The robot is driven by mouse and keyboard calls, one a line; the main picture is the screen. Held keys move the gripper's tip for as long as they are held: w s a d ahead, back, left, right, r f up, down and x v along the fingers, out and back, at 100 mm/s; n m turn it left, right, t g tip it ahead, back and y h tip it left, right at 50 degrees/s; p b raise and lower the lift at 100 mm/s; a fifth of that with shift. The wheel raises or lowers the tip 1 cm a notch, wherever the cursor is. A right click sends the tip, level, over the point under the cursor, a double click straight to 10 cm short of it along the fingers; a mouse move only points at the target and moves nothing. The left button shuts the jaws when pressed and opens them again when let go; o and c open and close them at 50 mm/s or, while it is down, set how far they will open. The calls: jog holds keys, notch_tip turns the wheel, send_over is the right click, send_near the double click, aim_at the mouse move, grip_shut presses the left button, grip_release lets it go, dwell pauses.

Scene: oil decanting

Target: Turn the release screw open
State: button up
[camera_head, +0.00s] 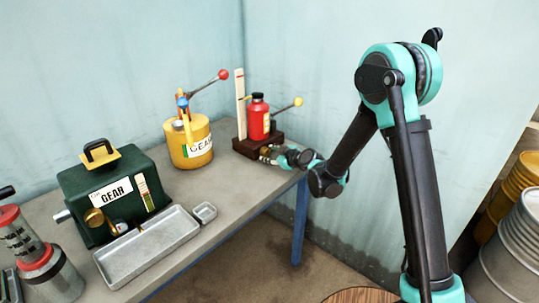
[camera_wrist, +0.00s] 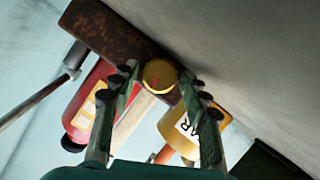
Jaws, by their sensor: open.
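A round brass knob, the release screw (camera_wrist: 160,75), shows end-on in the wrist view, low on the rusty brown base (camera_wrist: 98,26) of a red jack (camera_wrist: 84,105). In the head view the red jack (camera_head: 258,120) stands upright on its brown base (camera_head: 243,146) at the bench's far end. My gripper (camera_head: 268,154) is at the base's front side there. In the wrist view my gripper (camera_wrist: 163,84) is open, with one finger on each side of the knob. A gap shows between the knob and the fingers. I cannot tell how far the screw is turned.
A yellow gear-oil can (camera_head: 190,145) stands left of the jack; it also shows in the wrist view (camera_wrist: 172,130). A green gear box (camera_head: 112,190), a metal tray (camera_head: 148,246) and a small dish (camera_head: 205,212) are nearer on the bench (camera_head: 225,225). Drums (camera_head: 515,235) stand at right.

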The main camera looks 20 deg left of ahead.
jog(key=shift+a, duration=0.1)
jog(key=shift+c, duration=0.4)
jog(key=c, duration=0.8)
jog(key=m+g, duration=0.2)
jog(key=m, duration=0.1)
jog(key=shift+w, duration=0.2)
jog(key=shift+w+m+g+y, duration=0.1)
jog(key=shift+m+g+y, duration=0.85)
jog(key=shift+m, duration=0.65)
jog(key=o, duration=0.9)
